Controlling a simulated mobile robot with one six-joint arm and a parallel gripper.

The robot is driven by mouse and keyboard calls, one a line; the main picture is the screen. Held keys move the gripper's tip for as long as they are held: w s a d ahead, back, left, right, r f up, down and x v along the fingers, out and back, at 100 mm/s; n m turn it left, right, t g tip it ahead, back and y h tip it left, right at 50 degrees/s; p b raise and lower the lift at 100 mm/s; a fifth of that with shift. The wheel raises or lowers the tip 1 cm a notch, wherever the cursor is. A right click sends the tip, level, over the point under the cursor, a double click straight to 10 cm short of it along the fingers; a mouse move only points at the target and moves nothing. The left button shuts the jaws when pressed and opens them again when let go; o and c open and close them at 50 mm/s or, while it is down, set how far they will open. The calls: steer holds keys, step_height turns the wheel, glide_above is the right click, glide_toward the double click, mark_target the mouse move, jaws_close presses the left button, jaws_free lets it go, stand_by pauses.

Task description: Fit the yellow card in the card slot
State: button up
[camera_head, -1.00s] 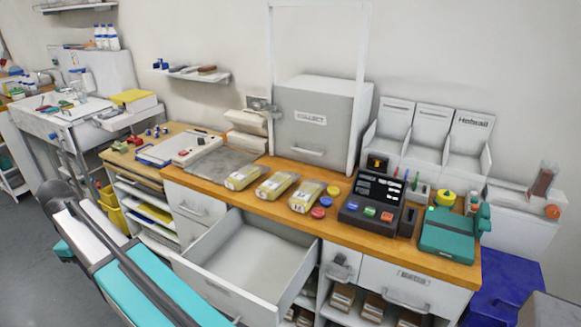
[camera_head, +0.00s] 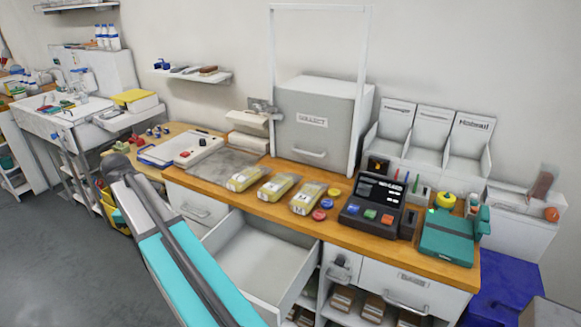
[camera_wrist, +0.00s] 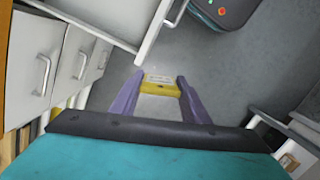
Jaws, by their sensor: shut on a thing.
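The yellow card (camera_wrist: 161,88), with a pale strip along its far edge, is held between the two purple fingers of my gripper (camera_wrist: 160,84) in the wrist view. My gripper is shut on it, above the grey floor and clear of the furniture. In the head view my arm shows at lower left, but the gripper and card cannot be made out. A black terminal (camera_head: 373,203) with a lit screen and coloured buttons stands on the wooden counter; a narrow dark unit (camera_head: 408,223) sits at its right side. I cannot tell for certain which part is the card slot.
An open, empty-looking drawer (camera_head: 262,252) juts out below the counter (camera_head: 335,233). Yellow packs (camera_head: 275,187) lie left of the terminal; a teal device (camera_head: 447,236) stands right of it. A blue bin (camera_head: 505,292) is at lower right. Floor at left is clear.

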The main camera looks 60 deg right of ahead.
steer(key=s+d+r+m+p, duration=0.1)
steer(key=s+d+r+p, duration=0.1)
steer(key=s+d, duration=0.8)
steer(key=s+d+r+p, duration=0.2)
steer(key=s+d, duration=0.2)
steer(key=d, duration=1.2)
steer(key=s+d+r+m+p, duration=0.1)
steer(key=s+d+r+p, duration=0.1)
steer(key=s+d, duration=0.8)
steer(key=s+d+r+p, duration=0.1)
steer(key=s+d, duration=0.6)
steer(key=s, duration=0.4)
steer(key=s+d+r+m+p, duration=0.1)
steer(key=s+d+r+p, duration=0.1)
steer(key=s+d, duration=0.5)
steer(key=s+d+r+p, duration=0.1)
steer(key=s+d, duration=0.6)
steer(key=s, duration=1)
steer(key=shift+r+m+p, duration=0.15)
steer(key=shift+m+p, duration=0.15)
steer(key=shift+p, duration=0.25)
steer(key=shift+f, duration=0.2)
steer(key=shift+f+b, duration=0.3)
steer(key=shift+f, duration=2.4)
steer(key=shift+f, duration=0.95)
